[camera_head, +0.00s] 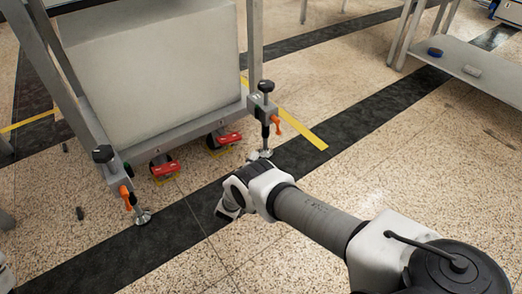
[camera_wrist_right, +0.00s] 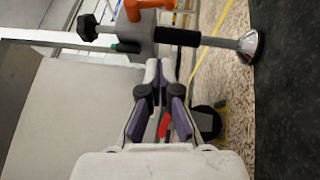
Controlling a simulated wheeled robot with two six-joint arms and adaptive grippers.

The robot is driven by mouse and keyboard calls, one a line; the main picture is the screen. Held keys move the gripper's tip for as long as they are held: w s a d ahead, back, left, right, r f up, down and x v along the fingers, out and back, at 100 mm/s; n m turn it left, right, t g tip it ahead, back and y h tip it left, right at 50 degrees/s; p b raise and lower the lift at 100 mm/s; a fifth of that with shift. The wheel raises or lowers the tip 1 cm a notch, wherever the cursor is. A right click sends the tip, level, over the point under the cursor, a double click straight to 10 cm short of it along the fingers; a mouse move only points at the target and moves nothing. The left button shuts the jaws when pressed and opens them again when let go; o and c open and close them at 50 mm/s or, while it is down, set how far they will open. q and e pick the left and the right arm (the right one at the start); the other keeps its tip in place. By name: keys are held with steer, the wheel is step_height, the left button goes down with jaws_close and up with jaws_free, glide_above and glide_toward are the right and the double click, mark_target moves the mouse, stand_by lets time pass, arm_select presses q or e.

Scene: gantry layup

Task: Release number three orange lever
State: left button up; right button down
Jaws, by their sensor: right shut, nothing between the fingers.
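Two levelling feet stand at the front corners of the grey cart frame, each with a black knob and a metal pad. The right foot has an orange lever (camera_head: 276,124); the left foot has another orange lever (camera_head: 126,198). No number is readable on them. In the wrist view, turned sideways, one orange lever (camera_wrist_right: 150,5) shows at the top edge, partly cut off, beside the foot's black shaft (camera_wrist_right: 178,36). My right gripper (camera_wrist_right: 162,68) is shut and empty, apart from the lever. In the head view my wrist hides most of it. My left gripper is not in view.
Red caster pedals (camera_head: 164,168) sit under the frame between the feet. A large pale box (camera_head: 150,75) fills the cart. A low shelf (camera_head: 470,65) stands at the upper right. The speckled floor (camera_head: 390,150) right of the cart is clear.

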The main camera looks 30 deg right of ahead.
mark_target(278, 127)
arm_select(q)
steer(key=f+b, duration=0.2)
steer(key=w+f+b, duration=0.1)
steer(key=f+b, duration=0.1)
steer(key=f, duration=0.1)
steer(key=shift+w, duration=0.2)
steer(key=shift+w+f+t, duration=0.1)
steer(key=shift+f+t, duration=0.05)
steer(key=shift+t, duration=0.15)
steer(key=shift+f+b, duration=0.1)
steer(key=shift+b, duration=0.25)
arm_select(e)
steer(key=s+d+x, duration=0.1)
steer(key=s+x, duration=0.1)
steer(key=x, duration=0.9)
steer(key=shift+d, duration=0.6)
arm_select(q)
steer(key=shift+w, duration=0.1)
arm_select(e)
steer(key=shift+r, duration=0.15)
